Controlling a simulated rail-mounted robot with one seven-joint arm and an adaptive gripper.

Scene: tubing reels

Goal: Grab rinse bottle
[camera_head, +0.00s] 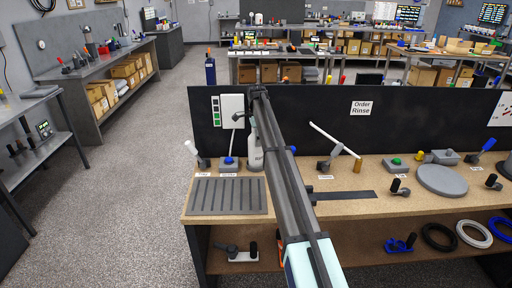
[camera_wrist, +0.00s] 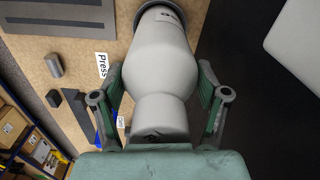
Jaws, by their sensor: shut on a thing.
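The rinse bottle (camera_wrist: 158,60) is pale grey-white with a rounded body and fills the middle of the wrist view. In the head view the bottle (camera_head: 256,158) is upright near the black back panel, partly hidden by my arm. My gripper (camera_wrist: 160,85) has a finger on each side of the bottle's narrower part and is shut on it. In the head view my gripper is mostly hidden behind the arm's end. I cannot tell whether the bottle's base touches the bench.
A grey slotted plate (camera_head: 228,196) lies at the bench's left front. A blue-button box (camera_head: 229,164) and a white-handled lever (camera_head: 194,153) stand left of the bottle. A black panel (camera_head: 310,105) rises behind. A grey disc (camera_head: 442,179) is at right.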

